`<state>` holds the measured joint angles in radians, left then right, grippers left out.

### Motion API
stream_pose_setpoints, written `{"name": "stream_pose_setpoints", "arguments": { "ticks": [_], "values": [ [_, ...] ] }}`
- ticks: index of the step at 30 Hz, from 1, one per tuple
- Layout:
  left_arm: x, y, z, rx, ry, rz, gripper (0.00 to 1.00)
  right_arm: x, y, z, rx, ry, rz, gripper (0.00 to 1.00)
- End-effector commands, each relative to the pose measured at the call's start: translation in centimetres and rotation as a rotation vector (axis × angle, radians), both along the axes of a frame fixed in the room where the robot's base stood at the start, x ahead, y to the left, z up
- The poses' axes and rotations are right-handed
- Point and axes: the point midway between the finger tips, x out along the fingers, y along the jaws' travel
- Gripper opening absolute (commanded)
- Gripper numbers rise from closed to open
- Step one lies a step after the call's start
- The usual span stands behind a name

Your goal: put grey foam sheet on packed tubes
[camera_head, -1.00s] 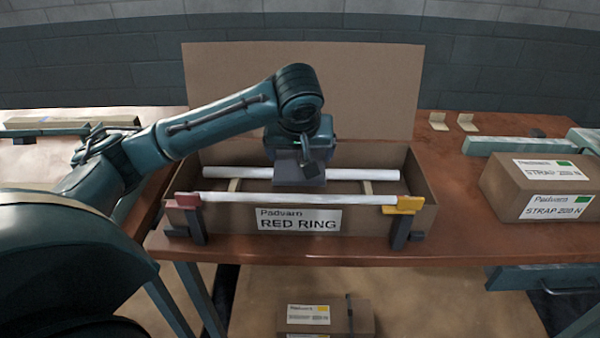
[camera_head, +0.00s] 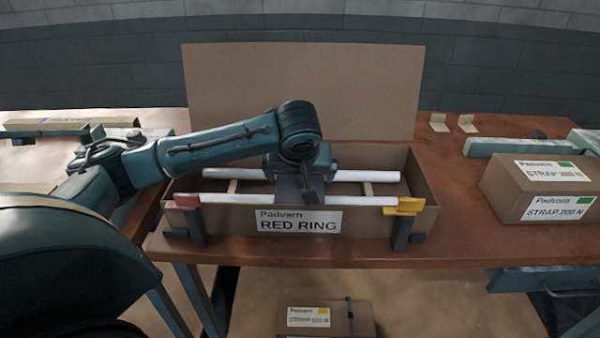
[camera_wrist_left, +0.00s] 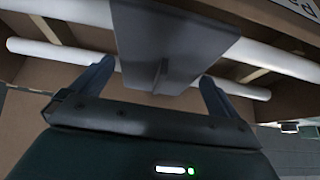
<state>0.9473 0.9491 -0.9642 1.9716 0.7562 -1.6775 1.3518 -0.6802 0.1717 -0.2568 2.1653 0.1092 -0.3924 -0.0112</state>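The grey foam sheet (camera_head: 288,187) is a flat grey piece at the middle of the open box, below my left gripper. I cannot tell whether the sheet touches the tubes. My right gripper is not in view.
A red clamp (camera_head: 187,201) and a yellow clamp (camera_head: 405,205) stand at the box's front corners. The raised lid (camera_head: 300,80) is behind my arm. A strap carton (camera_head: 540,188) sits on the right of the table (camera_head: 460,220); table between is clear.

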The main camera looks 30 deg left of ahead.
Motion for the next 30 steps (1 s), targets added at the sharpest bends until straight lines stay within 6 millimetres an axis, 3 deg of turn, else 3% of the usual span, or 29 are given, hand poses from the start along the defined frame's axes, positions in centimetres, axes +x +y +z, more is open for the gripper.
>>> {"name": "stream_pose_setpoints", "arguments": {
  "ticks": [8,23,30],
  "values": [
    [-0.1,-0.1,0.7,-0.001,-0.001,-0.001,1.0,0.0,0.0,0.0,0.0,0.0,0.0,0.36],
    [-4.1,-2.6,9.2,-0.001,-0.003,-0.002,1.0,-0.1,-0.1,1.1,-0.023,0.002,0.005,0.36],
    [-5.0,-3.1,10.7,0.0,0.0,0.0,1.0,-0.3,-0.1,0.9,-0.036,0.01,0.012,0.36]
  ]
}}
